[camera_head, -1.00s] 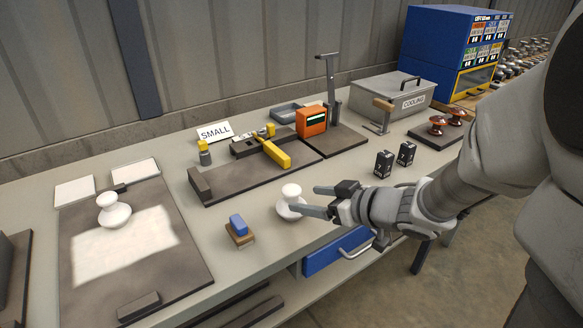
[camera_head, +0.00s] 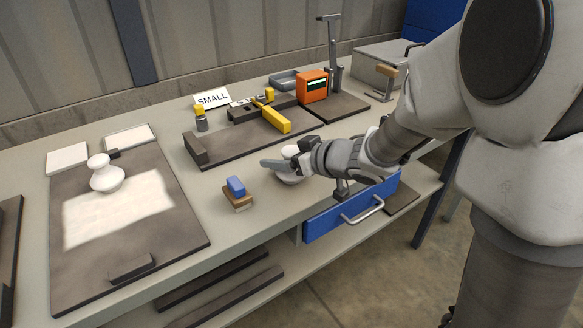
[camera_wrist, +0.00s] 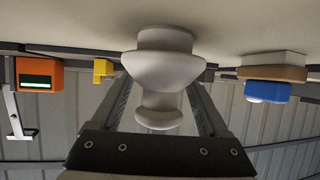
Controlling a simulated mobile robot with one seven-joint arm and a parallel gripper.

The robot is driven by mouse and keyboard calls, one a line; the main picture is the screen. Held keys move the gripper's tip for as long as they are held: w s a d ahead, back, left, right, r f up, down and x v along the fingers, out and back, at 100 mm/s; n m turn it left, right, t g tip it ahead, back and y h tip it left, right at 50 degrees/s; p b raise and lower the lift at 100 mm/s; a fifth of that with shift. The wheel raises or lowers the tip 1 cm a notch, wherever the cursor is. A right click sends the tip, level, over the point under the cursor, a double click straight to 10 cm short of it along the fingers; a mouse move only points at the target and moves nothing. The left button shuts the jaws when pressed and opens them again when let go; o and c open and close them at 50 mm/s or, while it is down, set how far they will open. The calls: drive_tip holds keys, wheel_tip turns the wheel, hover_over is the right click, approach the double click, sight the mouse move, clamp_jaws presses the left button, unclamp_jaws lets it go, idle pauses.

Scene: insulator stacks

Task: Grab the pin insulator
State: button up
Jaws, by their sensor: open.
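A white pin insulator (camera_head: 289,179) stands on the bench near its front edge, partly hidden by my gripper (camera_head: 282,159). In the wrist view, which is upside down, this insulator (camera_wrist: 165,72) stands upright in the middle, with an open finger on each side. I cannot tell whether either finger touches it. A second white insulator (camera_head: 106,175) stands on a dark board at the left, away from my gripper.
A wooden block with a blue top (camera_head: 237,193) is just left of the gripper. A dark fixture with a yellow handle (camera_head: 276,120) and an orange box (camera_head: 312,88) lie behind. A blue drawer (camera_head: 352,207) is below the front edge. Bare bench lies between block and board.

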clamp_jaws()
drive_tip(key=shift+r, duration=0.1)
idle(0.4)
